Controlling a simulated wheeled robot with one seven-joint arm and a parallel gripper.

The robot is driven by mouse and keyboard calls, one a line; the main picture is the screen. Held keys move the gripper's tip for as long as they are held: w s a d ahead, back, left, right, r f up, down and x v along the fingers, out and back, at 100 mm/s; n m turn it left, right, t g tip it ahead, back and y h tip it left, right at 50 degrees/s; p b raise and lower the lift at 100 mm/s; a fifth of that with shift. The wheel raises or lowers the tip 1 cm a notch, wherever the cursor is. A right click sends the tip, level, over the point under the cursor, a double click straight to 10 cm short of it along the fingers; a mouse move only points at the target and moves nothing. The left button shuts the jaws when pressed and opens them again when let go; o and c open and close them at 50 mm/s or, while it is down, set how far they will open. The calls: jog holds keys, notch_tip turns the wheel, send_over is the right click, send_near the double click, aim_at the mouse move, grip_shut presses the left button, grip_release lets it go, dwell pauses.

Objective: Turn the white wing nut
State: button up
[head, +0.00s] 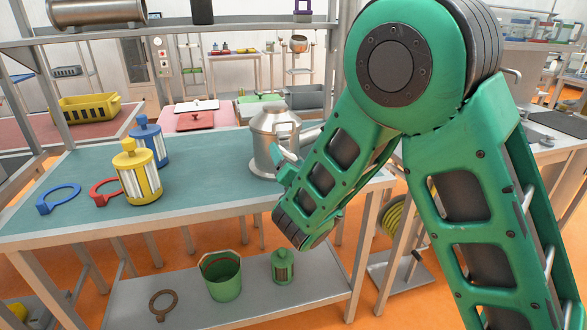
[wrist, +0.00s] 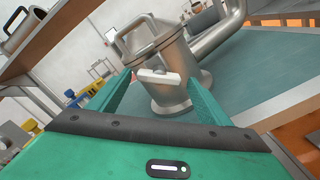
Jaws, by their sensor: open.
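The white wing nut (wrist: 158,77) sits on the side of a grey metal canister (wrist: 172,100) with a top handle and a side pipe. In the wrist view its bar lies nearly level, tilted slightly. My gripper (wrist: 159,84) is open, with one green finger to the left of the nut and one to the right. I cannot tell whether either finger touches it. In the head view the canister (head: 272,125) stands on the table's right part, with my gripper (head: 283,163) at its front right. The wing nut is not discernible there.
The teal tabletop (head: 75,165) also holds a yellow canister (head: 134,182), a blue canister (head: 147,140), a blue ring (head: 60,197) and a red ring (head: 97,196) at left. A lower shelf (head: 190,305) holds green containers. An upper shelf (head: 165,26) crosses behind. The table's middle is clear.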

jog(key=v, duration=1)
jog(key=c, duration=0.7)
jog(key=shift+m, duration=0.5)
jog(key=c, duration=0.4)
jog(key=shift+w+a+r+m, duration=0.1)
jog(key=shift+w+a+m, duration=0.35)
jog(key=shift+w+m, duration=1.85)
jog(key=shift+w+a+r+m, duration=0.1)
jog(key=shift+w+a+m, duration=0.65)
jog(key=shift+m, duration=2.6)
jog(key=shift+w+a+r+m, duration=0.1)
jog(key=shift+w+m, duration=1.95)
jog(key=shift+m, duration=0.8)
